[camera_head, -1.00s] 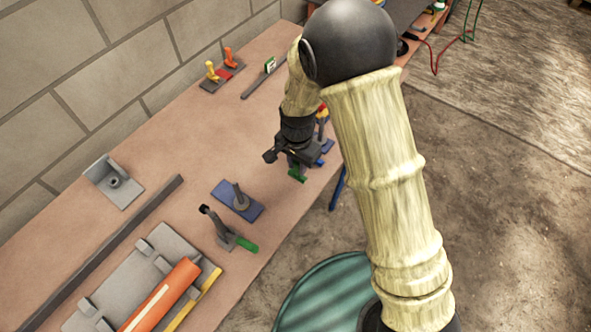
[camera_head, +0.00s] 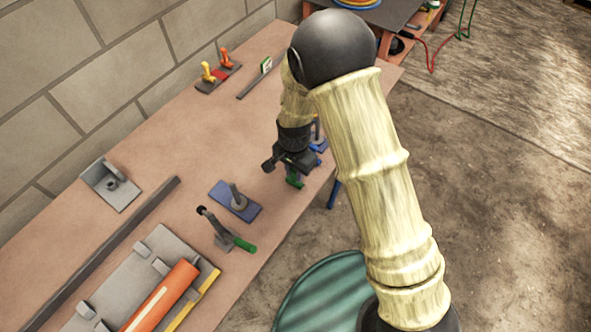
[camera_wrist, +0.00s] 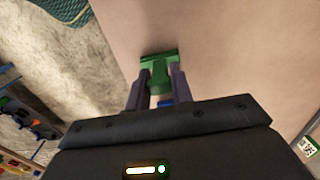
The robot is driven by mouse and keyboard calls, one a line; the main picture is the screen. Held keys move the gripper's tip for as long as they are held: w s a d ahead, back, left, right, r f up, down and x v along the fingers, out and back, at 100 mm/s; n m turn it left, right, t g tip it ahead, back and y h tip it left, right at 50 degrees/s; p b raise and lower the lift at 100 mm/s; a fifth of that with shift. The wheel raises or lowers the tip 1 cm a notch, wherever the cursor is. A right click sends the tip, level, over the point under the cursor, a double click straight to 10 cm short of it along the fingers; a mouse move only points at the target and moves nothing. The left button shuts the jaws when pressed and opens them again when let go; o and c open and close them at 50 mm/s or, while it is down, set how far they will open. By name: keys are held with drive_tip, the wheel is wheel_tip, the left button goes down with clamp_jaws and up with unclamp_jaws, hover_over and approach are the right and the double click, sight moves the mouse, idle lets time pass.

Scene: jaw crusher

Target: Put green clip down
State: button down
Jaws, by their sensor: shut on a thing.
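The green clip (camera_wrist: 159,72) is between the two fingers of my gripper (camera_wrist: 157,88) in the wrist view. The gripper is shut on it. In the head view the clip (camera_head: 295,182) shows as a small green piece under my gripper (camera_head: 292,172), over the right edge region of the brown table (camera_head: 170,160). The table surface lies beneath the clip; whether they touch I cannot tell.
A blue plate with a grey peg (camera_head: 236,198) stands left of my gripper. A green-handled clamp (camera_head: 232,238) and an orange cylinder (camera_head: 165,295) are nearer. Yellow and red handles (camera_head: 217,72) stand at the back. The table between is clear.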

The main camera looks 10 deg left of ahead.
drive_tip(key=c, duration=1.4)
unclamp_jaws()
drive_tip(key=shift+o, duration=0.8)
drive_tip(key=shift+s, duration=0.15)
drive_tip(key=shift+r, duration=0.45)
wheel_tip(320, 180, up, 11)
drive_tip(key=shift+r, duration=0.15)
